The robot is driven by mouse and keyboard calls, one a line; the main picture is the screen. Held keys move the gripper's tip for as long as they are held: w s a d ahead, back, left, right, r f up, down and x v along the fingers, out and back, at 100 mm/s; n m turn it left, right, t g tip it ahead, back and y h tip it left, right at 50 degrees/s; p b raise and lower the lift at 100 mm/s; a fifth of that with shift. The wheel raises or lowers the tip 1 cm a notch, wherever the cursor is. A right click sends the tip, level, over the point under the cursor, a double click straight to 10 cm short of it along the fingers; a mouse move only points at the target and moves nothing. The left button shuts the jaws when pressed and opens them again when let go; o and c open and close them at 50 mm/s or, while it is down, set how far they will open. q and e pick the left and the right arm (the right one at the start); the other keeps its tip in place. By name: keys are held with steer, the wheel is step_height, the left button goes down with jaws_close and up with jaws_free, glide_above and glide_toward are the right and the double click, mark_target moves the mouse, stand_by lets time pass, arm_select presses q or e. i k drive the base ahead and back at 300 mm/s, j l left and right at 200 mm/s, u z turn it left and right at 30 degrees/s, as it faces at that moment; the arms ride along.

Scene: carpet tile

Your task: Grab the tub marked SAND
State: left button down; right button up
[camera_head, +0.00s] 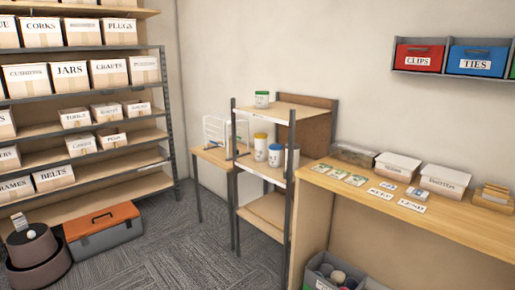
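No label reading SAND is legible. A white tub with a green lid (262,100) stands on the top board of the narrow shelf unit. On the board below stand a white tub with a yellow lid (260,148) and a white tub with a blue lid (275,156). A greyish container (294,157) beside them is partly hidden by the shelf post. Any markings on these are too small to read. Neither of my grippers is in view.
Metal posts (235,190) frame the narrow shelf unit (266,214). A white wire rack (214,131) stands on a small table left of it. A wooden counter (345,181) with boxes is at right. An orange-lidded toolbox (103,229) sits on the carpet, which is clear before the unit.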

mark_target(260, 138)
steer(key=i+j+z, duration=0.15)
steer(key=i, duration=0.45)
steer(key=i+j+z, duration=0.2)
steer(key=i+j, duration=0.2)
steer(key=i, duration=0.15)
steer(key=i+j+z, duration=0.15)
steer(key=i+j, duration=0.3)
steer(key=i, duration=0.1)
